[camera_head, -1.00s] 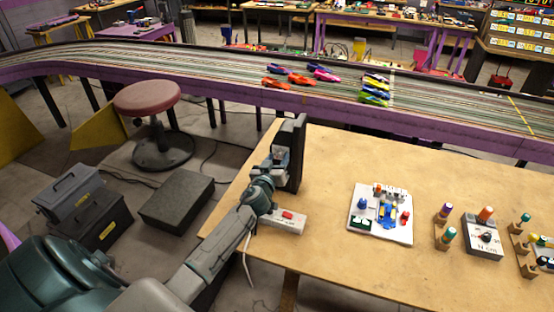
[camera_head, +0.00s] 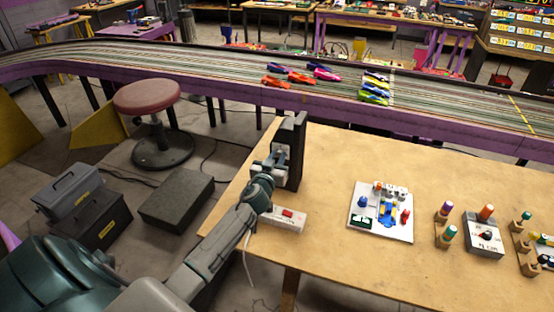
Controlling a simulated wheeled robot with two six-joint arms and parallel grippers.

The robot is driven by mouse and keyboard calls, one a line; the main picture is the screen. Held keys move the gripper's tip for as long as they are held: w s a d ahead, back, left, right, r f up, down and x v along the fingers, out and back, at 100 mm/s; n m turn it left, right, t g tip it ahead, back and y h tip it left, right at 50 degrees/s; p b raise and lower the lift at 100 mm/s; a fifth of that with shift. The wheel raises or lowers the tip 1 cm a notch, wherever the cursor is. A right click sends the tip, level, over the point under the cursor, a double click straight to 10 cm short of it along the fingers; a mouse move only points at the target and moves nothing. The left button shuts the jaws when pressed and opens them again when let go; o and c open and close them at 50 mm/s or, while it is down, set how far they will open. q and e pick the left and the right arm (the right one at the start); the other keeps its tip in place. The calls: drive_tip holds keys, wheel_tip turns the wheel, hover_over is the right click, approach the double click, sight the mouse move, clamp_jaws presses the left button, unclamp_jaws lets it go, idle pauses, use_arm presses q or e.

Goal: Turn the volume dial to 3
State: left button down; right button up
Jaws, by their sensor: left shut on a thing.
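A dark upright panel (camera_head: 297,150) stands at the left part of the wooden table, with a pale plate (camera_head: 258,168) on its front. My left gripper (camera_head: 280,160) is at this plate, its fingers shut on the volume dial there. The dial itself is mostly hidden by the fingers. Its marks and pointer are too small and covered to read. My right gripper is not in view.
A white box with a red switch (camera_head: 287,214) and a cable lies just below my left wrist. A white board with coloured parts (camera_head: 368,232), peg stands and a grey knob box (camera_head: 484,240) stand farther right. The table (camera_head: 330,165) between is clear.

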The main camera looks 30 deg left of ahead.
use_arm(q)
drive_tip(key=m, duration=0.3)
drive_tip(key=shift+m, duration=0.4)
drive_tip(key=m, duration=0.3)
drive_tip(key=shift+m, duration=0.3)
drive_tip(key=m, duration=0.3)
drive_tip(key=shift+m, duration=0.3)
drive_tip(key=m, duration=0.4)
drive_tip(key=shift+m+p, duration=0.3)
drive_tip(key=shift+p, duration=0.1)
drive_tip(key=m+p, duration=0.1)
drive_tip(key=m, duration=0.3)
drive_tip(key=shift+m, duration=0.3)
drive_tip(key=m+p, duration=0.1)
drive_tip(key=m, duration=0.3)
drive_tip(key=m+p, duration=0.1)
drive_tip(key=m, duration=0.4)
drive_tip(key=shift+m+p, duration=0.8)
drive_tip(key=shift+m, duration=1.1)
drive_tip(key=shift+f, duration=0.1)
